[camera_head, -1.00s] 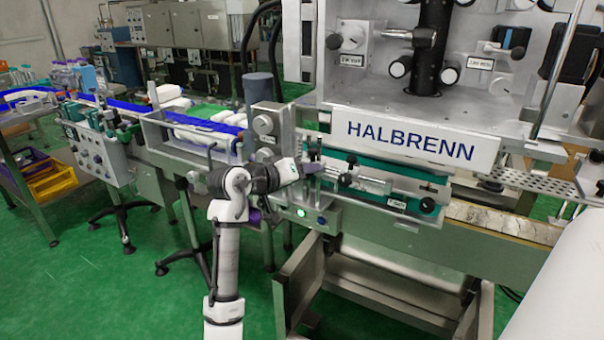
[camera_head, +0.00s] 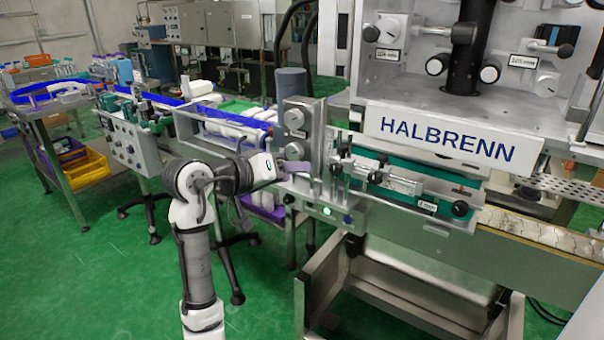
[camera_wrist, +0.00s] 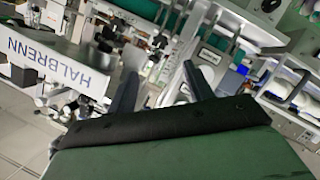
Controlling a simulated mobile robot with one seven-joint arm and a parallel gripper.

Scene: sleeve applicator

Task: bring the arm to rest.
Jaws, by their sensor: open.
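My gripper (camera_head: 296,168) is at the end of my white and grey arm, in front of the machine's lower front in the head view. In the wrist view my gripper (camera_wrist: 160,88) has its two dark fingers spread well apart, with nothing seen between them. The fingers point toward the HALBRENN machine. In the head view the gripper overlaps the machine's front near the knob box, and I cannot tell the exact gap. The arm is bent, with its elbow to the left of the gripper.
The HALBRENN sign (camera_head: 440,137) and green clamp rail (camera_head: 400,185) stand right of the gripper. The grey knob box (camera_head: 297,120) is just above it. A conveyor with white bottles (camera_head: 228,128) runs left. Green floor (camera_head: 110,290) is open at lower left.

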